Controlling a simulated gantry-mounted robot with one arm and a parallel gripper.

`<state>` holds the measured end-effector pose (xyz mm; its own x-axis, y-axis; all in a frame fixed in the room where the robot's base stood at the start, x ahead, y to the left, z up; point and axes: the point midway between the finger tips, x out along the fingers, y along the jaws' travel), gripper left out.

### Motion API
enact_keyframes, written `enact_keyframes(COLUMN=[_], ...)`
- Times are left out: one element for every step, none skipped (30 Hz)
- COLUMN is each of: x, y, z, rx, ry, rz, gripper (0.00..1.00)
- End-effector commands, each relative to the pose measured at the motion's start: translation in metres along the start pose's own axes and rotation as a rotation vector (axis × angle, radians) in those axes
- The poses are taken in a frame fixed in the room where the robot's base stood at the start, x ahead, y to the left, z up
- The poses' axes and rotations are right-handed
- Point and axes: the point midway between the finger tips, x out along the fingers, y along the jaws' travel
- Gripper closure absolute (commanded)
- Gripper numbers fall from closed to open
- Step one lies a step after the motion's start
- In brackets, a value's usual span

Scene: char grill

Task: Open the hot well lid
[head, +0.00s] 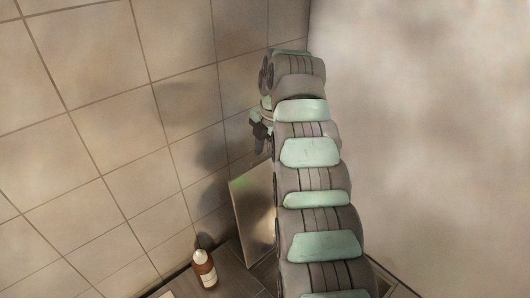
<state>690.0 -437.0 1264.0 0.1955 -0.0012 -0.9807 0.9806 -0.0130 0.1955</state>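A flat metal panel (251,212) stands steeply tilted beside the tiled wall in the head view. It looks like the hot well lid, raised, with its right side hidden behind my arm. My gripper (259,137) is small and dark, above the panel and close to the left side of my arm. It appears apart from the panel, though the depth between them is hard to judge. Whether its fingers are open or shut is too small to tell. The well opening is not visible; my arm covers the area right of the panel.
A brown bottle (205,270) with a white cap stands on the dark counter (233,268), left of the panel. The tiled wall (100,130) runs close along the left. A pale blank wall (430,120) fills the right. My arm blocks the middle.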

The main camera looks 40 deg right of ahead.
Motion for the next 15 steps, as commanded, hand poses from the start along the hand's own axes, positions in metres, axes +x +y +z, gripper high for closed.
enact_keyframes(x=[0.000, 0.000, 0.000, 0.000, 0.000, 0.000, 0.000, -0.001, -0.001, -0.002, -0.003, -0.004, -0.006, -0.008, -0.011], y=[-0.001, -0.001, -0.001, -0.001, -0.001, -0.001, -0.001, -0.001, -0.001, -0.001, -0.001, -0.001, 0.000, 0.000, 0.000], z=[0.001, 0.001, 0.001, 0.001, 0.001, 0.001, 0.001, 0.001, 0.001, 0.002, 0.002, 0.002, 0.002, 0.002, 0.002], rx=[0.001, 0.001, 0.001, 0.002, 0.002, 0.002, 0.002, 0.002, 0.002, 0.002, 0.002, 0.002, 0.002, 0.002, 0.002], ry=[0.000, 0.000, -0.001, -0.001, -0.001, -0.001, -0.001, -0.001, -0.002, -0.002, -0.002, -0.002, -0.003, -0.003, -0.003], rz=[0.000, 0.000, 0.000, 0.000, 0.000, 0.000, 0.000, 0.000, 0.000, 0.000, 0.000, 0.000, 0.000, 0.000, 0.001], gripper=[0.66, 0.66, 0.66, 0.66, 0.66, 0.66, 0.66, 0.66, 0.66, 0.66, 0.66, 0.66, 0.66, 0.66, 0.66])
